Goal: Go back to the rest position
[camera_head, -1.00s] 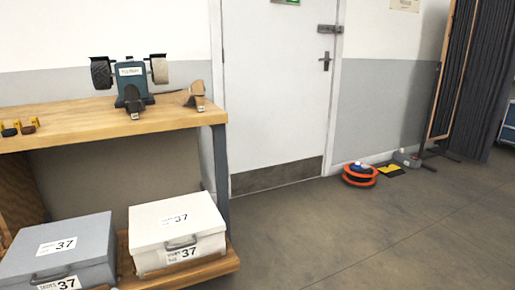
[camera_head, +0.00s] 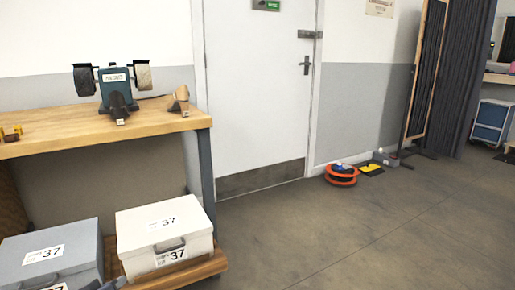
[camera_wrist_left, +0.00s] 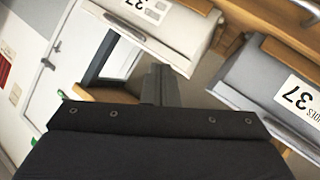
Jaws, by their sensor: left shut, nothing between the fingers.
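My left gripper (camera_wrist_left: 160,84) shows in the left wrist view with its dark fingers together and nothing between them. In the head view only a small dark part of it (camera_head: 114,284) shows at the bottom edge, in front of the shelf by the boxes. A white box (camera_head: 165,240) and a grey box (camera_head: 50,255), both labelled 37, sit on the low shelf. The wrist view also shows the white box (camera_wrist_left: 185,45) above the fingers and the grey box (camera_wrist_left: 245,75) to their right. My right gripper is in neither view.
A wooden workbench (camera_head: 60,135) at the left carries a bench grinder (camera_head: 115,88) and a brown wedge-shaped item (camera_head: 179,100). A closed white door (camera_head: 255,110) stands behind. An orange reel (camera_head: 341,175) lies by the wall near a folding screen (camera_head: 425,80). The floor at centre right is clear.

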